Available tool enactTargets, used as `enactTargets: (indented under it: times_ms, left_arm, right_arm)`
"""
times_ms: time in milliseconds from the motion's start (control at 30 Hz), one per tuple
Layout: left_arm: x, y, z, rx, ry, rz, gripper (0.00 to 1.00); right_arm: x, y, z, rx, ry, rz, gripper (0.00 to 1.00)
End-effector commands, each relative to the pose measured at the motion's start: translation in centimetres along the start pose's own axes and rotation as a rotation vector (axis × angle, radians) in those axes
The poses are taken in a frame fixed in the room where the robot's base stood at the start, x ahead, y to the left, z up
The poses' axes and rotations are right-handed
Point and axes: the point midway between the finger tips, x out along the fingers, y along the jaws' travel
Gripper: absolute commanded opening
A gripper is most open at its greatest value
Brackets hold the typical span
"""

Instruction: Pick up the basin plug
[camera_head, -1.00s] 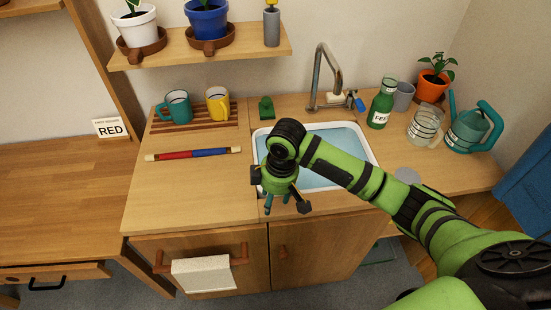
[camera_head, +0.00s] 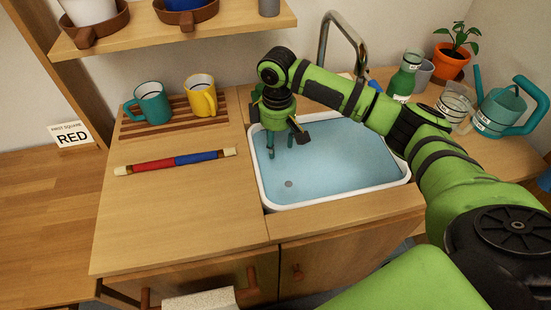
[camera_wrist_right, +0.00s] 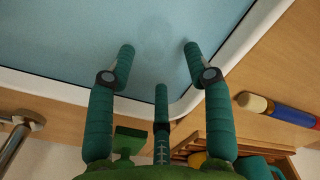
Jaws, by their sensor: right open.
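My right gripper (camera_head: 286,148) is open and empty, its fingers pointing down over the back left part of the white basin (camera_head: 335,202). In the right wrist view its three spread fingers (camera_wrist_right: 159,62) hang over the blue basin floor with nothing between them. A small grey round spot (camera_head: 289,184) shows on the basin floor, in front of the gripper; I cannot tell whether it is a drain or the plug. My left gripper is not in view.
The tap (camera_head: 341,42) rises behind the basin. Mugs (camera_head: 152,104) stand on a slatted rack at the left, behind a red and blue stick (camera_head: 178,161). A green bottle (camera_head: 405,75), glass jar and teal watering can (camera_head: 512,106) stand at the right. The front left counter is clear.

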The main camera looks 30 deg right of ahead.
Motion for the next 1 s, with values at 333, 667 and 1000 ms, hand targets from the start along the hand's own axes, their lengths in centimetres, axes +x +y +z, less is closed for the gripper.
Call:
enactTargets:
  times_ms: [333,667,1000]
  left_arm:
    - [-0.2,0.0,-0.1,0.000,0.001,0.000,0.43]
    - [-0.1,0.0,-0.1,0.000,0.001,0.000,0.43]
    - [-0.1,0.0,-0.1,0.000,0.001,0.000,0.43]
  right_arm:
    - [4.6,0.7,0.1,0.000,-0.002,-0.001,0.52]
    - [5.9,0.8,0.1,-0.001,0.001,0.001,0.52]
    - [5.9,0.8,0.0,-0.001,0.001,0.001,0.00]
